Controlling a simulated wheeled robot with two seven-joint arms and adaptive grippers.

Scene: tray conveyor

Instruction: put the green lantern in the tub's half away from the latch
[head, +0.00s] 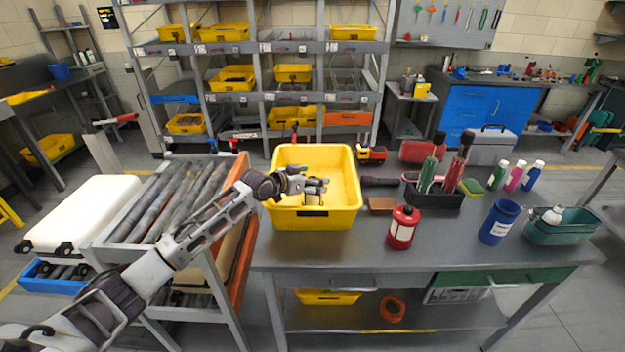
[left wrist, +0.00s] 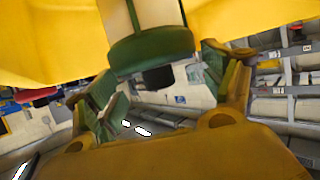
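The yellow tub (head: 350,212) stands on the grey bench, with a dark rectangular patch on its near wall. I cannot tell for sure where its latch is. My left gripper (head: 322,186) reaches over the left rim into the tub, above its floor. In the left wrist view the green lantern (left wrist: 150,48) shows large, with a green cap and dark knob, against yellow tub walls. The fingers of the left gripper (left wrist: 165,88) are spread either side of the knob, with gaps showing. In the head view the lantern is mostly hidden by the gripper. My right gripper is out of view.
A red lantern (head: 403,230), a blue cup (head: 499,222) and a teal basket (head: 562,228) stand right of the tub. A roller conveyor (head: 172,200) is at the left. The bench front is clear.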

